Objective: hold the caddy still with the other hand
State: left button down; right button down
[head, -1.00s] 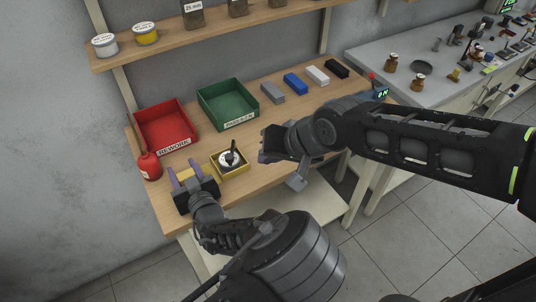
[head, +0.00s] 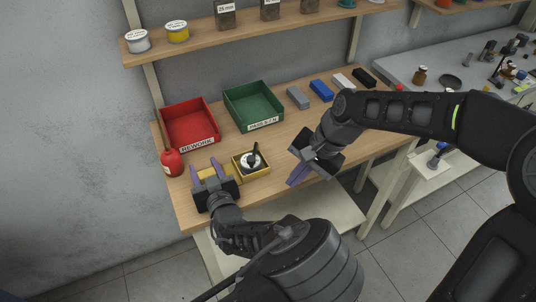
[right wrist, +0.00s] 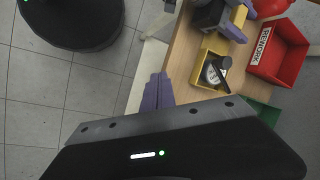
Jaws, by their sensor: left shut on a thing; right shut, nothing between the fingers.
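The caddy is a small open yellow box (head: 265,172) near the front edge of the wooden bench. A round white item with a black upper part (head: 252,161) stands in it. My left gripper (head: 206,166) is left of the box, its purple fingers closed on a yellow block (head: 206,174) beside it. I cannot tell whether block and box are joined. My right gripper (head: 296,178) is shut and empty, right of the box and apart from it, at the bench's front edge. The right wrist view shows its fingers (right wrist: 157,92) together and the box (right wrist: 203,80).
A red REWORK tray (head: 188,145) and a green tray (head: 256,120) stand behind the caddy. A red bottle (head: 171,161) is at the left edge. Grey, blue, white and black blocks (head: 321,90) lie at the back right. Bare bench lies between them and the caddy.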

notch_tip(320, 180, down, 4)
jog(key=w+m+g+y, duration=0.3)
jog(key=m+y, duration=0.3)
jog(key=y, duration=0.1)
jog(key=w+d+r+m+t+y, duration=0.2)
jog(key=w+d+m+y, duration=0.2)
jog(key=d, duration=0.4)
jog(key=m+y, duration=0.1)
jog(key=y, duration=0.1)
jog(key=shift+r+t+y, duration=0.25)
jog(key=shift+t+y, duration=0.05)
jog(key=shift+y, duration=0.1)
send_near(254, 151)
jog(key=s+a, duration=0.1)
jog(key=a, duration=0.1)
jog(key=s+a+r, duration=0.1)
jog(key=s+a, duration=0.1)
jog(key=s+a+r, duration=0.1)
jog(key=s+a, duration=0.1)
jog(key=shift+a+r, duration=0.2)
jog(key=shift+a, duration=0.05)
